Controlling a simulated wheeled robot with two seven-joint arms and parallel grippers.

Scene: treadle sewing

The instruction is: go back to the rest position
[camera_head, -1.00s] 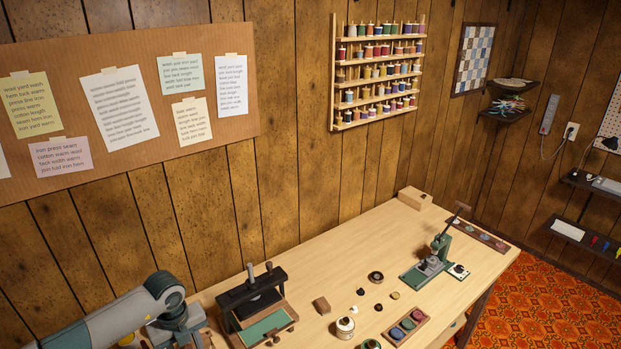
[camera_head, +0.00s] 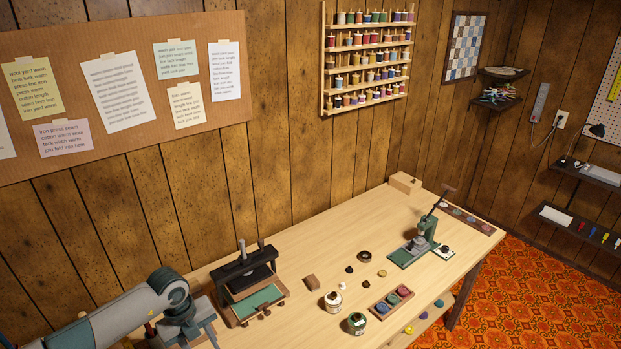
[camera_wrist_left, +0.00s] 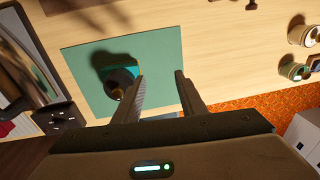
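My left arm comes in at the lower left of the head view, over the near left end of the table (camera_head: 330,245). Its fingers are out of sight there. In the left wrist view my left gripper (camera_wrist_left: 159,76) has its two fingers apart with nothing between them. Beyond the fingers lies a green mat (camera_wrist_left: 88,60) with a dark round object (camera_wrist_left: 118,82) on it, close to the left finger. Whether the finger touches this object I cannot tell. My right gripper shows in neither view.
A dark press with a green pad (camera_head: 256,300) stands just right of my left arm. Jars (camera_head: 357,323), a tray of coloured discs (camera_head: 391,301) and a green hand press (camera_head: 415,250) stand farther right. A thread rack (camera_head: 368,60) hangs on the wall.

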